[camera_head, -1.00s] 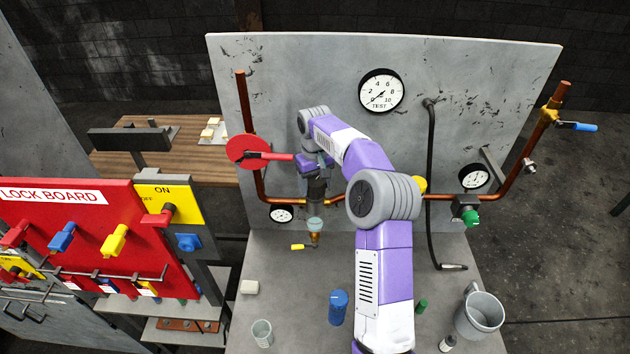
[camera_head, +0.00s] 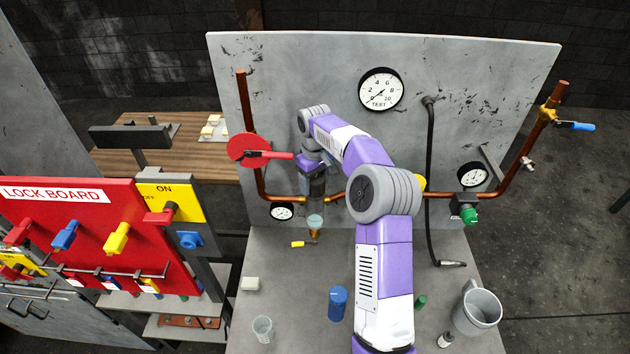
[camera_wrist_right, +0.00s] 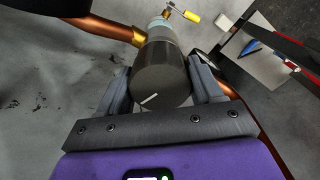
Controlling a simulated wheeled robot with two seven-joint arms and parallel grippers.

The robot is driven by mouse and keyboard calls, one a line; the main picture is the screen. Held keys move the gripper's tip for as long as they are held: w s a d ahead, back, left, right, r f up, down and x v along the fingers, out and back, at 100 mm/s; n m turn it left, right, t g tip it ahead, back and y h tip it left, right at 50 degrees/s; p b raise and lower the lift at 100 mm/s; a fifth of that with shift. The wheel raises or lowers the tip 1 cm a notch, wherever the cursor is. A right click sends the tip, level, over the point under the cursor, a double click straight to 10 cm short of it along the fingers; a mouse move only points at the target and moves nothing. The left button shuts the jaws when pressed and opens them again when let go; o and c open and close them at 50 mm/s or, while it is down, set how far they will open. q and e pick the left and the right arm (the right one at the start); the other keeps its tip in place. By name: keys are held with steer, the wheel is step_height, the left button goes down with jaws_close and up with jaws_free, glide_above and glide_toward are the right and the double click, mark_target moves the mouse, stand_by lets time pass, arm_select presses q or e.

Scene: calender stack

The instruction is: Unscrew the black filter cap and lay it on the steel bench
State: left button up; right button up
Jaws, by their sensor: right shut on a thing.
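The black filter cap (camera_wrist_right: 160,75) has a short white mark on its top and sits on the filter in the copper pipe line. My right gripper (camera_head: 316,190) reaches down over the filter in the head view. In the right wrist view its two fingers (camera_wrist_right: 160,88) are shut on the cap, one on each side. The pale filter bowl (camera_head: 315,221) hangs below the cap, with a yellow-handled drain valve (camera_head: 298,244) under it. The gripper hides most of the cap in the head view. The steel bench (camera_head: 290,300) lies below. My left gripper is not in view.
The bench's middle left is clear.

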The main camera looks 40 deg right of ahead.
steer(key=shift+n, duration=1.1)
steer(key=shift+n, duration=1)
steer(key=shift+n, duration=1.2)
steer(key=shift+f, duration=0.1)
